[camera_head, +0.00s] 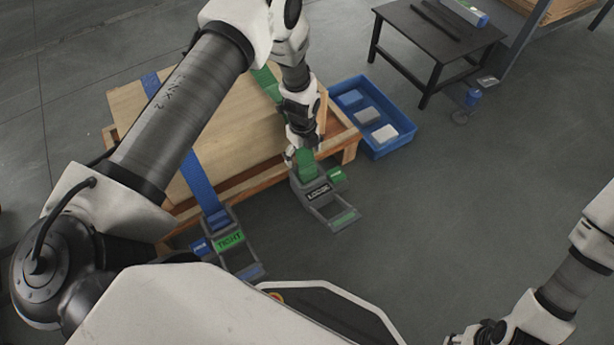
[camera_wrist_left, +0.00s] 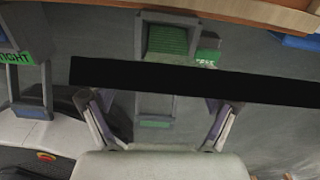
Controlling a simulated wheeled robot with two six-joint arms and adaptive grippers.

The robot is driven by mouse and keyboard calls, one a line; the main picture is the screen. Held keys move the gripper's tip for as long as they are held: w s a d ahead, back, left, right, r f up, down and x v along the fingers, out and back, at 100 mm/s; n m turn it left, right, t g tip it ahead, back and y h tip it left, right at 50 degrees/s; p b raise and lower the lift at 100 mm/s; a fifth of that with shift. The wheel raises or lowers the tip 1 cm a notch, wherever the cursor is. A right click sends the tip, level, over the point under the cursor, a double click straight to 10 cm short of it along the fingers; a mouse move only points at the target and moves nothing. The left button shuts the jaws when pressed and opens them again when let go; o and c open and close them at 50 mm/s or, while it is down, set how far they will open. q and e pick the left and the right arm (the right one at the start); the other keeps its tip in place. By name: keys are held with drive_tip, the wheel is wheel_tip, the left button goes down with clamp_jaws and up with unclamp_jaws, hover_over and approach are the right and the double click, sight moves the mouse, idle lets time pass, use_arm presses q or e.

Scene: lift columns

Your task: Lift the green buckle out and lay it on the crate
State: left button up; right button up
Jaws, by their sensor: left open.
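The green buckle (camera_head: 318,193) is a grey ratchet frame with green parts and a dark label, hanging at the crate's near edge on a green strap (camera_head: 266,84). The wooden crate (camera_head: 240,130) has a flat, pale top. My left gripper (camera_head: 299,157) is just above the buckle's upper end, and contact cannot be made out. In the left wrist view the buckle (camera_wrist_left: 155,123) lies between and beyond the spread, empty fingers (camera_wrist_left: 158,118). A black bar hides its middle there. My right gripper (camera_head: 475,338) is cut off at the lower right, away from the crate.
A second buckle (camera_head: 230,241), labelled TIGHT, hangs on a blue strap (camera_head: 198,180) to the left. A blue bin (camera_head: 385,148) with several blocks stands right of the crate. A black table (camera_head: 440,45) is behind it. The floor to the right is mostly clear.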

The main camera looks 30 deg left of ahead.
sight(307, 168)
use_arm(q)
drive_tip(key=shift+w+f+m, duration=0.4)
drive_tip(key=shift+w+f, duration=0.1)
drive_tip(key=shift+f, duration=0.15)
drive_tip(key=shift+f+b, duration=0.4)
drive_tip(key=f+b, duration=0.1)
drive_tip(key=f, duration=0.1)
drive_tip(key=f+b, duration=0.1)
drive_tip(key=f, duration=0.1)
drive_tip(key=d+f+b, duration=0.1)
drive_tip(key=f, duration=0.1)
drive_tip(key=shift+s+f, duration=0.1)
drive_tip(key=shift+f, duration=0.05)
drive_tip(key=shift+c, duration=0.7)
drive_tip(key=c, duration=1.3)
use_arm(e)
wheel_tip(307, 168, down, 5)
drive_tip(key=shift+d+f, duration=0.15)
drive_tip(key=shift+f, duration=0.05)
